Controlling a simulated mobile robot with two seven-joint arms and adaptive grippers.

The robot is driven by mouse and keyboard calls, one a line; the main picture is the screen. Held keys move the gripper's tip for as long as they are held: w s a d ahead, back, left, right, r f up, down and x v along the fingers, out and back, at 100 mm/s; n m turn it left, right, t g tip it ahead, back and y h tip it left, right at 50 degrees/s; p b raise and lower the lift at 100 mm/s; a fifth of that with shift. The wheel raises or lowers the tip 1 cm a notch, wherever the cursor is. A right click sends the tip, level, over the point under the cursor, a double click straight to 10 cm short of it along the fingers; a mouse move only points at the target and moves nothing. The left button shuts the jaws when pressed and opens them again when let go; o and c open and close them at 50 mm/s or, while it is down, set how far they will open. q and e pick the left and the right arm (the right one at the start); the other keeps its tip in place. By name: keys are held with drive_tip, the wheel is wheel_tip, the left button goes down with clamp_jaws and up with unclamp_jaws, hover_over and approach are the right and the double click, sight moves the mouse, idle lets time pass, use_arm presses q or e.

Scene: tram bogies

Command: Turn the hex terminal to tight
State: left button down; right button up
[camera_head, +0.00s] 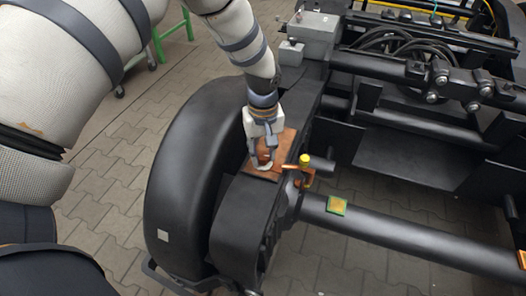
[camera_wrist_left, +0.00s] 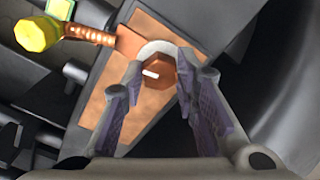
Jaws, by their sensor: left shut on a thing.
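The hex terminal (camera_wrist_left: 157,72) is a copper-brown hex head with a short white mark on top. It sits on a flat copper plate (camera_wrist_left: 124,104), which also shows in the head view (camera_head: 289,142) on top of the black bogie frame. My left gripper (camera_head: 264,160) comes down onto the plate from above. In the left wrist view its two fingers (camera_wrist_left: 160,68) stand on either side of the hex terminal and are shut on it. In the head view the fingers mostly hide the terminal. My right gripper is in neither view.
Beside the plate, a copper rod (camera_wrist_left: 90,35) leads to a yellow hex cap (camera_wrist_left: 36,33), also in the head view (camera_head: 305,159). A rounded black wheel cover (camera_head: 185,165) lies left of the plate. A black axle tube (camera_head: 420,245) runs right.

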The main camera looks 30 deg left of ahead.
use_arm(q)
drive_tip(key=m, duration=0.9)
drive_tip(key=shift+m+p, duration=0.35)
drive_tip(key=shift+m, duration=0.05)
drive_tip(key=m, duration=1)
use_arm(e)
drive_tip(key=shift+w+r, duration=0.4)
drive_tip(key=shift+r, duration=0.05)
use_arm(q)
drive_tip(key=shift+m, duration=0.4)
drive_tip(key=c, duration=1.2)
unclamp_jaws()
drive_tip(key=shift+c, duration=0.2)
